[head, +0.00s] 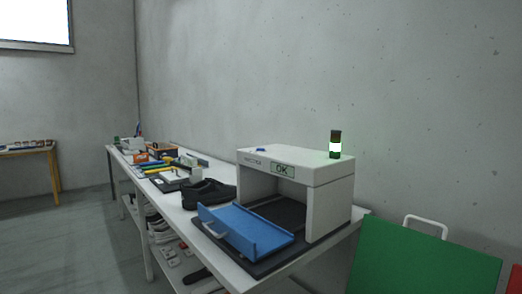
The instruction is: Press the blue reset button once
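A small blue button (260,150) sits on the top face of the white machine (330,210), near its front left edge. It is too small to tell whether it is pressed. The machine's front carries a display (283,169) reading "OK". A signal light (335,146) on its top right is lit white-green. Neither of my grippers shows in the head view.
A blue tray (250,228) lies tilted before the machine's opening on a dark mat. A green panel (425,258) with a handle is at the right.

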